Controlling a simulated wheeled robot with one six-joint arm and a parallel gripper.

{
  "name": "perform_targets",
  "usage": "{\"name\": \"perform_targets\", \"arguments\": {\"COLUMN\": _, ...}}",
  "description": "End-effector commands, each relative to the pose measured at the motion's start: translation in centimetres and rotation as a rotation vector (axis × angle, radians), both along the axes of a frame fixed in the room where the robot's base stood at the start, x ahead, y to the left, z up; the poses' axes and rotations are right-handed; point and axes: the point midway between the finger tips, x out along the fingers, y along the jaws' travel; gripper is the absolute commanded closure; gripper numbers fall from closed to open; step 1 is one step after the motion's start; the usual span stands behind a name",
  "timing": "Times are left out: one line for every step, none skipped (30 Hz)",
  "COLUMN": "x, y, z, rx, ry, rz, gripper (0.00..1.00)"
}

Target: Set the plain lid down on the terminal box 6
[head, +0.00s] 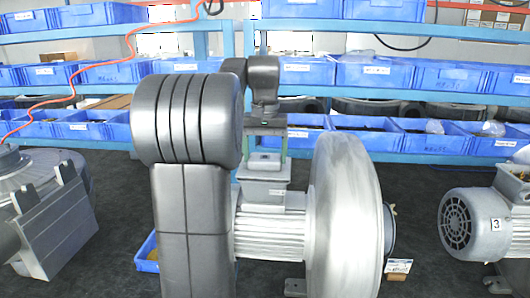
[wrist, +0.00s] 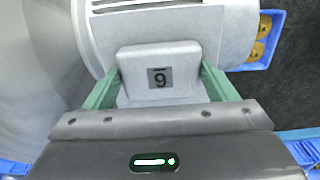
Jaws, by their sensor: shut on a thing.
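My gripper (head: 269,166) points down over the terminal box (head: 255,190) on top of the grey ribbed motor. Its two green fingers also show in the wrist view (wrist: 158,88), on either side of a light grey, round-cornered lid (wrist: 132,72). The gripper is shut on this lid. A label reading 6, upside down in the wrist view, shows between the fingers. In the head view the lid (head: 266,171) is level with the box's top. I cannot tell whether it touches the box all round, as the seam is too small to see.
The large round blower housing (head: 345,220) stands close right of the box. Another motor marked 3 (head: 478,222) is at the far right. A grey machine (head: 50,220) stands at the left. Racks of blue bins (head: 430,135) line the back. A blue tray (wrist: 262,40) sits beside the motor.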

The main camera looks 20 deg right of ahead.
Motion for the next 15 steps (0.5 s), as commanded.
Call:
{"name": "perform_targets", "arguments": {"x": -0.01, "y": 0.00, "z": -0.06, "rx": 0.000, "ry": 0.000, "rz": 0.000, "gripper": 0.48}}
{"name": "perform_targets", "arguments": {"x": -0.01, "y": 0.00, "z": -0.10, "rx": 0.000, "ry": 0.000, "rz": 0.000, "gripper": 0.48}}
{"name": "perform_targets", "arguments": {"x": -0.01, "y": 0.00, "z": -0.15, "rx": 0.000, "ry": 0.000, "rz": 0.000, "gripper": 0.48}}
{"name": "perform_targets", "arguments": {"x": -0.01, "y": 0.00, "z": -0.18, "rx": 0.000, "ry": 0.000, "rz": 0.000, "gripper": 0.48}}
{"name": "perform_targets", "arguments": {"x": -0.01, "y": 0.00, "z": -0.22, "rx": 0.000, "ry": 0.000, "rz": 0.000, "gripper": 0.48}}
{"name": "perform_targets", "arguments": {"x": -0.01, "y": 0.00, "z": -0.26, "rx": 0.000, "ry": 0.000, "rz": 0.000, "gripper": 0.48}}
{"name": "perform_targets", "arguments": {"x": -0.01, "y": 0.00, "z": -0.30, "rx": 0.000, "ry": 0.000, "rz": 0.000, "gripper": 0.48}}
{"name": "perform_targets", "arguments": {"x": -0.01, "y": 0.00, "z": -0.34, "rx": 0.000, "ry": 0.000, "rz": 0.000, "gripper": 0.48}}
{"name": "perform_targets", "arguments": {"x": -0.01, "y": 0.00, "z": -0.38, "rx": 0.000, "ry": 0.000, "rz": 0.000, "gripper": 0.48}}
{"name": "perform_targets", "arguments": {"x": -0.01, "y": 0.00, "z": -0.42, "rx": 0.000, "ry": 0.000, "rz": 0.000, "gripper": 0.48}}
{"name": "perform_targets", "arguments": {"x": -0.01, "y": 0.00, "z": -0.45, "rx": 0.000, "ry": 0.000, "rz": 0.000, "gripper": 0.48}}
{"name": "perform_targets", "arguments": {"x": -0.01, "y": 0.00, "z": -0.50, "rx": 0.000, "ry": 0.000, "rz": 0.000, "gripper": 0.48}}
{"name": "perform_targets", "arguments": {"x": -0.01, "y": 0.00, "z": -0.53, "rx": 0.000, "ry": 0.000, "rz": 0.000, "gripper": 0.48}}
{"name": "perform_targets", "arguments": {"x": -0.01, "y": 0.00, "z": -0.57, "rx": 0.000, "ry": 0.000, "rz": 0.000, "gripper": 0.48}}
{"name": "perform_targets", "arguments": {"x": -0.01, "y": 0.00, "z": -0.62, "rx": 0.000, "ry": 0.000, "rz": 0.000, "gripper": 0.48}}
